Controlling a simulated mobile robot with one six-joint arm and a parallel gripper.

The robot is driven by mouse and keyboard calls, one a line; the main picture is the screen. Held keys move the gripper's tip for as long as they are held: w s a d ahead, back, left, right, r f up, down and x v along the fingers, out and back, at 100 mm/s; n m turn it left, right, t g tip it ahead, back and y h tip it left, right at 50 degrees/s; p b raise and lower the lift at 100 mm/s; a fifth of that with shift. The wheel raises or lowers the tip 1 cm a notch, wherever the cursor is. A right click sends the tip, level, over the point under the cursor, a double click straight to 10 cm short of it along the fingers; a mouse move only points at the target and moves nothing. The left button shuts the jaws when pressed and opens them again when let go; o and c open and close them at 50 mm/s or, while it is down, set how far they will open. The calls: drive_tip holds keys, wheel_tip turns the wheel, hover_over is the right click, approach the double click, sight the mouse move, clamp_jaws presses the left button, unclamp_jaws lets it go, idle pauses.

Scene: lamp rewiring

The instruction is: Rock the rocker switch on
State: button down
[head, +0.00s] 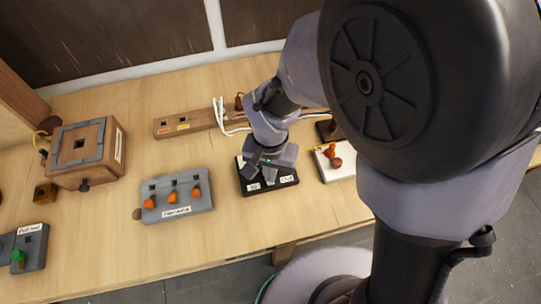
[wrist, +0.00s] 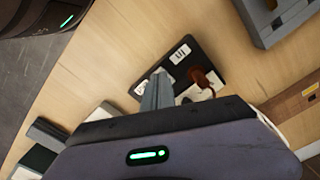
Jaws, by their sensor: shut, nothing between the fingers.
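A black switch plate (head: 290,184) with two white labels along its front edge lies on the bench, right of the grey toggle panel. It also shows in the wrist view (wrist: 190,45). My gripper (head: 267,173) is shut and empty, pointing down over the plate. In the wrist view its fingertips (wrist: 160,76) are over the plate between the two labels. I cannot tell whether they touch it. The rocker is mostly hidden by my gripper, so its tilt cannot be read. A red-brown part (wrist: 205,78) shows near the plate's back edge.
The grey panel with orange toggles (head: 178,211) is to the left. A white board with a brown knob (head: 345,173) is close on the right. A wooden power strip (head: 185,123) with white cords lies behind. A wooden box (head: 85,155) stands farther left. Bare bench separates the panels.

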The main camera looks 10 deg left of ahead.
drive_tip(key=shift+f+b, duration=0.85)
drive_tip(key=shift+f, duration=0.1)
idle(0.4)
wheel_tip(320, 180, up, 7)
drive_tip(key=p, duration=0.5)
drive_tip(key=shift+r+p, duration=0.15)
drive_tip(key=shift+p, duration=0.25)
drive_tip(key=s+d+r+m+t+y+b, duration=0.1)
drive_tip(key=s+d+r+t+b, duration=0.2)
drive_tip(key=d+r, duration=0.3)
drive_tip(key=s+d+r+m+t+y+b, duration=0.1)
drive_tip(key=s+d+r+m+t+b, duration=0.1)
drive_tip(key=d+r, duration=0.5)
drive_tip(key=shift+s+d+t+b, duration=0.4)
drive_tip(key=shift+s+d+b, duration=0.25)
drive_tip(key=shift+d+b, duration=0.25)
